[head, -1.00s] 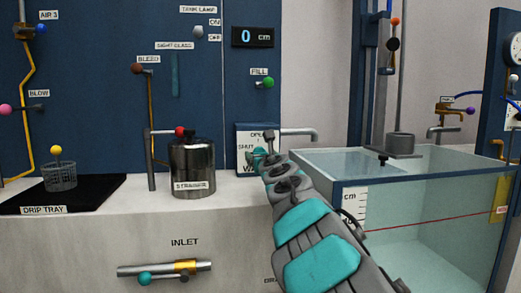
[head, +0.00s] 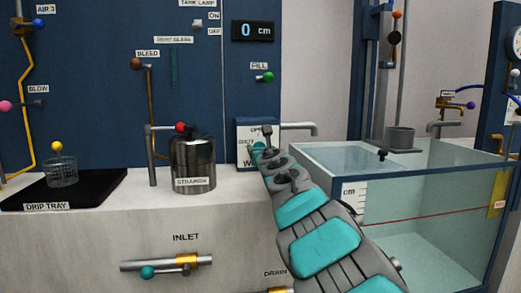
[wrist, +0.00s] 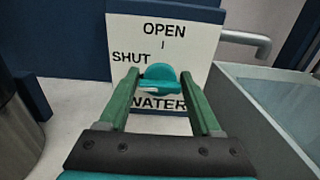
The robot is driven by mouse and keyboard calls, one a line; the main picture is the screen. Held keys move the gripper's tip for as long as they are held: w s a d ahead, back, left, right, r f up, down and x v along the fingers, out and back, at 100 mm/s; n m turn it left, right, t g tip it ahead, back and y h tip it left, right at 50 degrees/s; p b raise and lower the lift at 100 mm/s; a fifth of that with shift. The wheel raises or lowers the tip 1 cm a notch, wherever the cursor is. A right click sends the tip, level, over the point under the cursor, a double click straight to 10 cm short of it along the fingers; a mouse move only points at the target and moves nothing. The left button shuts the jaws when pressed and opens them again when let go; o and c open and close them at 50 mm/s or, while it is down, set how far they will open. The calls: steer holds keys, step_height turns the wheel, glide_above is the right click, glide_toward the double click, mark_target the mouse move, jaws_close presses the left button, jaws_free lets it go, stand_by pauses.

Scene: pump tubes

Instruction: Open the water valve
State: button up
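The water valve is a teal handle (wrist: 160,80) on a white plate (wrist: 195,35) lettered OPEN at the top, SHUT at the upper left and WATER below. A short tick stands under OPEN. The handle's lower part lies roughly level, with a pale mark towards its left. My gripper (wrist: 160,73) has its green fingers apart, one on each side of the handle in the picture. I cannot tell whether they touch it. In the head view, my arm covers the plate's lower part, and the handle (head: 257,147) shows only partly by my gripper.
A metal pot (head: 193,158) stands on the counter left of the plate. A clear tank (head: 420,205) with a red line stands close on the right, below a grey spout (head: 300,126). The display (head: 254,31) reads 0 cm.

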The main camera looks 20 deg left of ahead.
steer(key=c, duration=0.9)
steer(key=shift+c, duration=0.2)
steer(key=shift+m, duration=0.5)
steer(key=m, duration=0.3)
steer(key=shift+d+p, duration=0.1)
steer(key=shift+p, duration=0.3)
steer(key=m, duration=0.5)
steer(key=shift+w+m+p, duration=0.1)
steer(key=shift+m+p, duration=0.2)
steer(key=m, duration=0.4)
steer(key=shift+f, duration=0.15)
steer(key=shift+d+f+m, duration=0.1)
steer(key=shift+m, duration=2.1)
